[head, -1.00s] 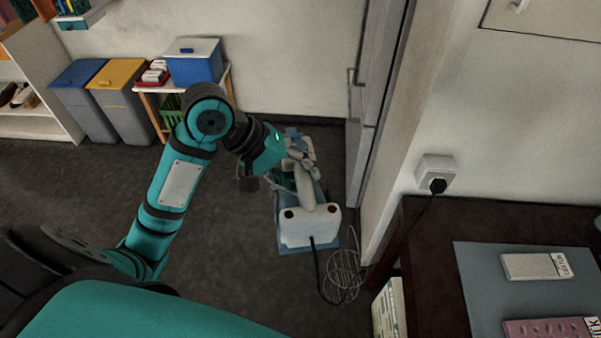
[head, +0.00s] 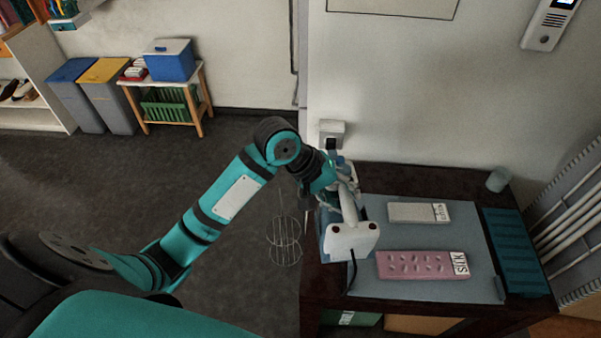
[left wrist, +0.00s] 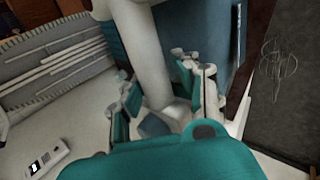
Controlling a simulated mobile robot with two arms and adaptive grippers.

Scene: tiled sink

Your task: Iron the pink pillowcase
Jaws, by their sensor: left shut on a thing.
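My left gripper (head: 338,188) is shut on the handle of a white iron (head: 352,240). In the left wrist view the gripper (left wrist: 166,98) has its fingers on both sides of the pale handle (left wrist: 142,48). The iron appears over the left end of the grey-blue mat (head: 400,292) on the dark table; I cannot tell whether it touches. The pink pillowcase (head: 415,265), folded flat with a SILK label, lies on the mat to the right of the iron. My right gripper is not in view.
A folded white cloth (head: 412,211) with a label lies behind the pink one. A teal slatted rack (head: 515,255) and a small cup (head: 498,180) are at the table's right. A wire-like object (head: 284,240) shows left of the table. A wall socket (head: 331,132) is behind.

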